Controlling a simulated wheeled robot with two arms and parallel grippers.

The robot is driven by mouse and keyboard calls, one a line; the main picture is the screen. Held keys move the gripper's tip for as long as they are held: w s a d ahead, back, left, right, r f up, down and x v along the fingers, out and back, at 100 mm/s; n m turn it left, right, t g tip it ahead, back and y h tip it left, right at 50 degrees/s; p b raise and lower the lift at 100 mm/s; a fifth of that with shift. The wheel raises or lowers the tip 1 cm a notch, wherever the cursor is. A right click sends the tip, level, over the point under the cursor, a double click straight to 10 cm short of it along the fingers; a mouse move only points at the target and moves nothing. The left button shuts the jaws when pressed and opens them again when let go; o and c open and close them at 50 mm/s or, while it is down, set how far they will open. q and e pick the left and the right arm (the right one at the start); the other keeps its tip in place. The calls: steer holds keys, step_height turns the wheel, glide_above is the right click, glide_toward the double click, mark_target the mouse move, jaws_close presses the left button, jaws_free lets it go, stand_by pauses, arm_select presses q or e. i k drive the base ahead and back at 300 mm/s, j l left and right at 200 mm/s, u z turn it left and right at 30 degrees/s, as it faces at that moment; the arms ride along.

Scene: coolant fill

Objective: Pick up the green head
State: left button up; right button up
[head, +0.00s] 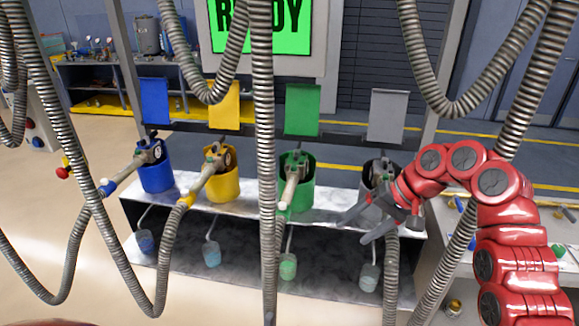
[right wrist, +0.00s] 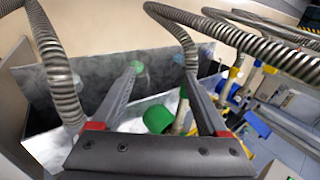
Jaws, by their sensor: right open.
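The green head (head: 292,180) is a grey and pale nozzle with a hose, resting tilted in the green holster (head: 305,195), third from the left in the head view. In the right wrist view the green holster (right wrist: 157,119) lies between my fingers, farther off; I cannot make out the head clearly there. My right gripper (head: 353,231) is open and empty, to the right of the green head and apart from it, in front of the grey holster (head: 368,201). It also shows in the right wrist view (right wrist: 162,72). My left gripper is out of view.
Blue (head: 157,177) and yellow (head: 222,187) holsters with heads stand to the left on the metal bench (head: 335,217). Thick ribbed hoses (head: 262,120) hang in front of the bench. Coloured plates hang behind, under a green screen (head: 285,25). Small cups hang below the front edge.

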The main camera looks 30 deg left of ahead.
mark_target(295, 179)
steer(key=i+j, duration=0.85)
steer(key=j, duration=0.15)
